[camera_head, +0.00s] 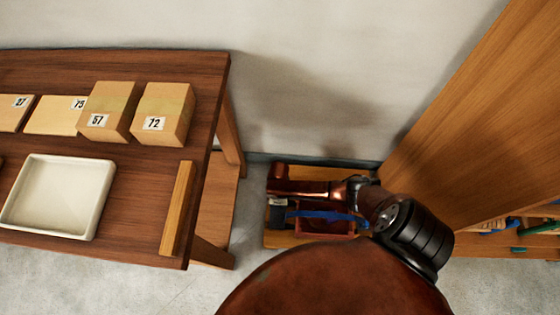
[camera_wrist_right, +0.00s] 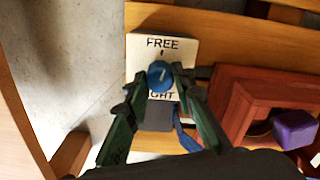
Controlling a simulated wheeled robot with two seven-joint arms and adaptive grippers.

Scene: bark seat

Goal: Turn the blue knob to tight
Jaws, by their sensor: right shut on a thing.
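In the right wrist view, the blue knob (camera_wrist_right: 158,73) sits on a pale plate (camera_wrist_right: 143,50). The plate reads FREE above the knob and a partly covered word ending in IGHT below it. A pale line marks the knob's top, but I cannot tell for sure which word it points to. My right gripper (camera_wrist_right: 162,79) is shut on the knob, one dark green finger on each side. In the head view my right arm covers the knob. My left gripper is not in view.
A red wooden box (camera_wrist_right: 233,95) with a purple block (camera_wrist_right: 295,129) stands right of the plate. A dark grey block (camera_wrist_right: 158,117) and a blue strap (camera_wrist_right: 187,141) lie below the knob. A table (camera_head: 140,180) stands left, a wooden panel (camera_head: 475,120) right.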

